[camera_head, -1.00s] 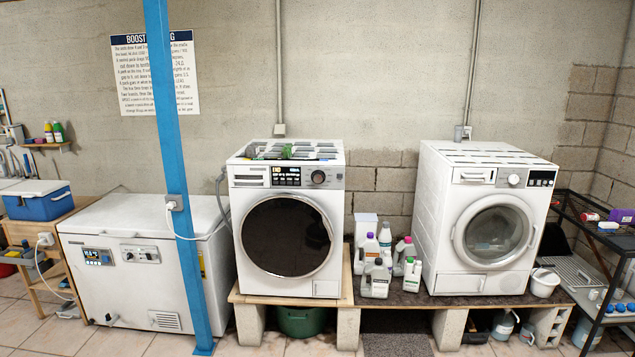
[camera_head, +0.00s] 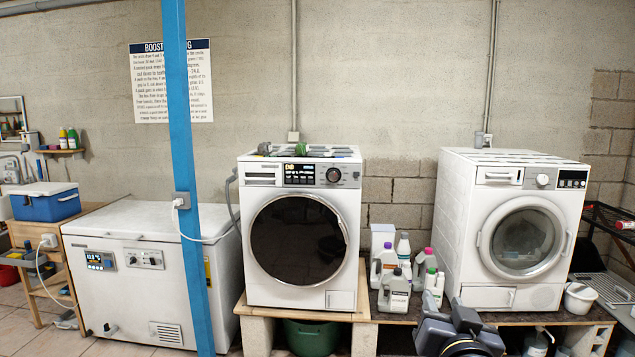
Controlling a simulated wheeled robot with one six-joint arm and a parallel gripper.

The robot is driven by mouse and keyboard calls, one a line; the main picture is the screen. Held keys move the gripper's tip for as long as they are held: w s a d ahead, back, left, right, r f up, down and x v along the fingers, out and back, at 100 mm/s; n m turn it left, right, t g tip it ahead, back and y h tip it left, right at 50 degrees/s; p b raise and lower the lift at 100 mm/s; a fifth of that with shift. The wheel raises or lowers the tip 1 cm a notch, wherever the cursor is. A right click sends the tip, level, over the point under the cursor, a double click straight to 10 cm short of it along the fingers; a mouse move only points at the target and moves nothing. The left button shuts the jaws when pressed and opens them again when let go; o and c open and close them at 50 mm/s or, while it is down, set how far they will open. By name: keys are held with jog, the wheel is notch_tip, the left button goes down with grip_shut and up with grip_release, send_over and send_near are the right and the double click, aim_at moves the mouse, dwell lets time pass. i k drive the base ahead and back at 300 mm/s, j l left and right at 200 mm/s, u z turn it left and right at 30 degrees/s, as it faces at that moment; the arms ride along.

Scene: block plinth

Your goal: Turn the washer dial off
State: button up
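A white front-loading machine (camera_head: 344,205) with a dark round door stands left of centre. Its control panel has a lit display (camera_head: 299,173) and a dark round dial (camera_head: 334,174). A second white machine (camera_head: 466,210) with a clear round door stands to the right. It has a pale dial (camera_head: 542,181) beside a dark panel. The frames do not label either as the washer, and dial markings are too small to read. My dark gripper (camera_head: 452,322) shows at the bottom edge, right of centre, well below and apart from both dials.
A blue post (camera_head: 181,120) stands before a white chest freezer (camera_head: 130,230) on the left. A dark wire rack (camera_head: 605,220) stands far right.

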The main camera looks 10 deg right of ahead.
aim_at(332, 176)
jog(key=i, duration=1.45)
jog(key=i+l+u, duration=0.1)
jog(key=i, duration=1.3)
